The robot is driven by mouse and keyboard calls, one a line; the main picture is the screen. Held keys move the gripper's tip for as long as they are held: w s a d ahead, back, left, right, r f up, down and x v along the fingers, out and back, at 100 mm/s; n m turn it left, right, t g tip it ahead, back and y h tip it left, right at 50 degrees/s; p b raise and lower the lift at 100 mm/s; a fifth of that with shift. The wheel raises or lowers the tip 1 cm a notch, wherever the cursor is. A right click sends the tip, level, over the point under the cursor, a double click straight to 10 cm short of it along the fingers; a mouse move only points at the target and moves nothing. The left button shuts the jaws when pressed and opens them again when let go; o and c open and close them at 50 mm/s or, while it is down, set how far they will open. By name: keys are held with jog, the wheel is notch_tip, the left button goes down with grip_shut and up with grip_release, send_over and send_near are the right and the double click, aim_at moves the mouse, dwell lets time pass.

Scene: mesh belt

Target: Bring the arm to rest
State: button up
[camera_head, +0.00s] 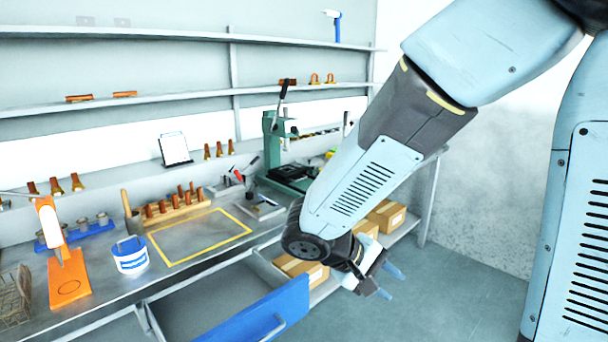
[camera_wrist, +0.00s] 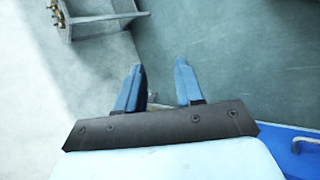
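My gripper (camera_head: 388,282) hangs at the end of my arm, in front of the bench's right part and above the grey floor. In the wrist view my gripper (camera_wrist: 160,80) shows two blue fingers standing apart with nothing between them. My arm reaches down and left from the upper right of the head view. It hides part of the bench's right end.
A blue-fronted drawer (camera_head: 262,318) stands pulled out below the bench, left of my gripper. Cardboard boxes (camera_head: 386,216) sit on a lower shelf behind my arm. A green press (camera_head: 275,150) stands on the bench. The floor (camera_head: 470,290) at right is clear.

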jog(key=s+d+r+m+t+y, duration=0.2)
jog(key=s+d+r+y, duration=0.1)
jog(key=r, duration=0.4)
jog(key=s+d+r+m+t+y, duration=0.1)
jog(key=s+d+r+m+y, duration=0.2)
jog(key=r+y, duration=0.3)
jog(key=shift+s+d+r+t, duration=0.15)
jog(key=shift+d+r+t, duration=0.25)
jog(key=shift+d+r, duration=0.4)
jog(key=shift+a+f, duration=0.1)
